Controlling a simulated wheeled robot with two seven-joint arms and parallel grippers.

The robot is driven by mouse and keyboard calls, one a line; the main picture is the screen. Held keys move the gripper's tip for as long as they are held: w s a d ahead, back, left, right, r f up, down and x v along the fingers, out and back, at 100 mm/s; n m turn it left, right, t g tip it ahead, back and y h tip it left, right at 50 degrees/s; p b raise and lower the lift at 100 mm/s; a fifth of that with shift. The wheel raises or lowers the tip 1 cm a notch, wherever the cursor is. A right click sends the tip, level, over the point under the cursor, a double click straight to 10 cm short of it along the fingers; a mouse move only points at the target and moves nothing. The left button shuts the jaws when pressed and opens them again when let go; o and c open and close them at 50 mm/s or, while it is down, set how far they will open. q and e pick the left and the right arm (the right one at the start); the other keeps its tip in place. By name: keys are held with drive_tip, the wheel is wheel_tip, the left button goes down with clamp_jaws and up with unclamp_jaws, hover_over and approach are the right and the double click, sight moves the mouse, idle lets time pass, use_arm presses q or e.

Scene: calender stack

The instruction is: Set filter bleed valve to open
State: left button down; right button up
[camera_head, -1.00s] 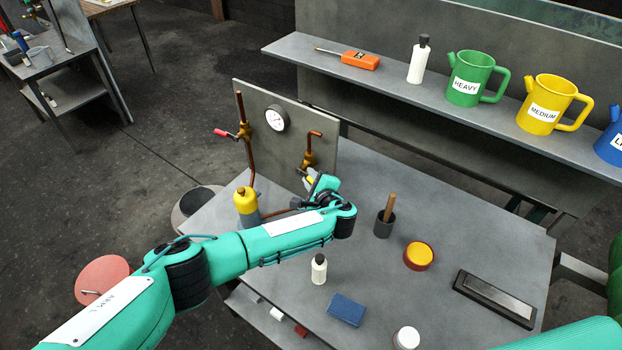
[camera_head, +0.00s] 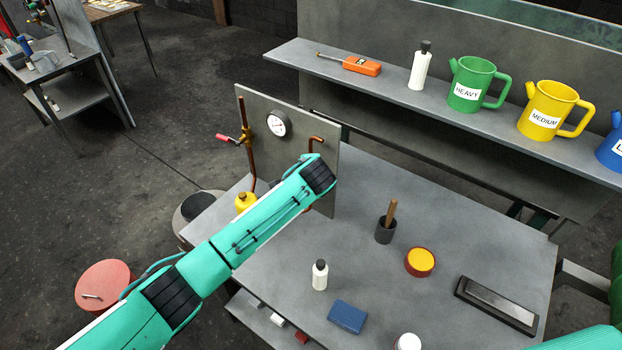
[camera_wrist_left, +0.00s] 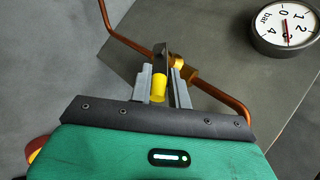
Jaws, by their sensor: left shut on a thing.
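A grey upright panel (camera_head: 318,128) carries brass valves on copper pipes. The valve on the left (camera_head: 246,137) has a red handle (camera_head: 227,138). The right-hand valve's bent copper pipe (camera_head: 314,140) shows above my left arm, which hides the valve body and my gripper in the head view. In the left wrist view my left gripper (camera_wrist_left: 162,78) is shut on a yellow valve handle (camera_wrist_left: 159,87). The brass valve body (camera_wrist_left: 179,66) and copper pipe (camera_wrist_left: 228,103) are just behind it. No label shows which valve is the filter bleed valve. My right gripper is out of view.
A pressure gauge (camera_head: 277,123) is on the panel; it also shows in the left wrist view (camera_wrist_left: 286,27). A white bottle (camera_head: 320,275), blue block (camera_head: 347,317) and dark cup (camera_head: 386,230) stand on the grey table (camera_head: 450,240).

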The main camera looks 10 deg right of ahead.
use_arm(q)
drive_tip(key=shift+w+a+r+n+g+h, duration=0.15)
drive_tip(key=shift+a+n+g+h, duration=0.1)
drive_tip(key=shift+g+h, duration=0.25)
drive_tip(key=shift+w+a+r+n+g+h, duration=0.15)
drive_tip(key=shift+n+g+h, duration=0.1)
drive_tip(key=shift+g+h, duration=0.25)
drive_tip(key=shift+w+a+r+n+g+h+b, duration=0.1)
drive_tip(key=shift+w+a+n+g+h+b, duration=0.2)
drive_tip(key=shift+g+h, duration=0.4)
drive_tip(key=shift+w+a+r+n+g+h+b, duration=0.1)
drive_tip(key=shift+w+a+n+g+h+b, duration=0.2)
drive_tip(key=shift+g+h, duration=0.35)
drive_tip(key=shift+w+a+n+g+h+b, duration=0.2)
drive_tip(key=shift+n+g+h+b, duration=0.3)
drive_tip(key=shift+g, duration=0.35)
drive_tip(key=c, duration=1.4)
unclamp_jaws()
drive_tip(key=shift+r+h, duration=0.1)
drive_tip(key=shift+h, duration=0.15)
